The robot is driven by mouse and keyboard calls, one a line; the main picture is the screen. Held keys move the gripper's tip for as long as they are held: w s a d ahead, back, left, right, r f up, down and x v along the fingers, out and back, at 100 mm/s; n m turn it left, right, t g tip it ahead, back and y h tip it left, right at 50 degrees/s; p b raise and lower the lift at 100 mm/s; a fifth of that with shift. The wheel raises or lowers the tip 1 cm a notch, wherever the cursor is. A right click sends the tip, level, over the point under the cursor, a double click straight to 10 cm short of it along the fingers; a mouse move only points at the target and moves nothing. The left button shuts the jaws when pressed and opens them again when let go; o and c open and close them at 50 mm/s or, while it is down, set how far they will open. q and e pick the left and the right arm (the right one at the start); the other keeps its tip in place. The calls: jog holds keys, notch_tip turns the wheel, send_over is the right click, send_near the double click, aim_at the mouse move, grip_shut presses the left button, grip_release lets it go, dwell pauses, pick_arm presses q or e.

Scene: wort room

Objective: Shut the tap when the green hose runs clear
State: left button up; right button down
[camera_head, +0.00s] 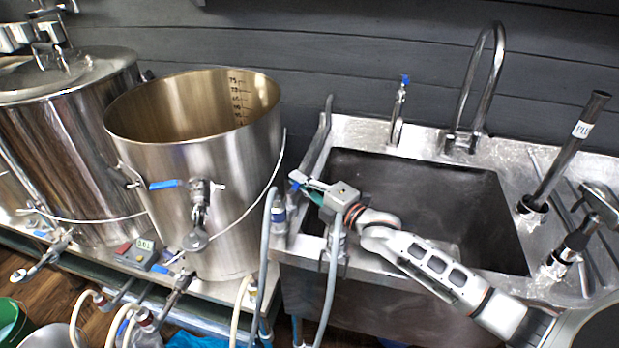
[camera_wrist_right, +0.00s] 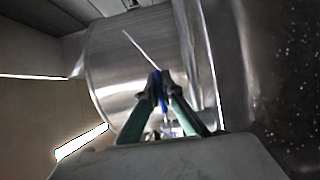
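A blue tap handle (camera_head: 296,177) is at the sink's left front edge, above a fitting with a grey hose (camera_head: 265,250). My right gripper (camera_head: 303,183) reaches it from the right across the sink. In the right wrist view my two fingers (camera_wrist_right: 160,82) are nearly together, with a blue piece (camera_wrist_right: 161,78) between their tips. I take this to be the tap handle, mostly hidden by the fingers. No hose that is clearly green shows, and I cannot see any water running. My left gripper is not in view.
A steel sink (camera_head: 350,133) lies under my right arm. A tall open kettle (camera_head: 225,130) with a blue-handled valve (camera_head: 165,185) stands to its left. A second blue-handled tap (camera_head: 400,105) and a curved faucet (camera_head: 490,70) rise behind the sink. A green bucket (camera_head: 22,325) is at lower left.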

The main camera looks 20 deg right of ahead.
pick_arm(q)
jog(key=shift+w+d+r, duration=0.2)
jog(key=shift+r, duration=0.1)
pick_arm(e)
jog(key=c, duration=2.2)
grip_release()
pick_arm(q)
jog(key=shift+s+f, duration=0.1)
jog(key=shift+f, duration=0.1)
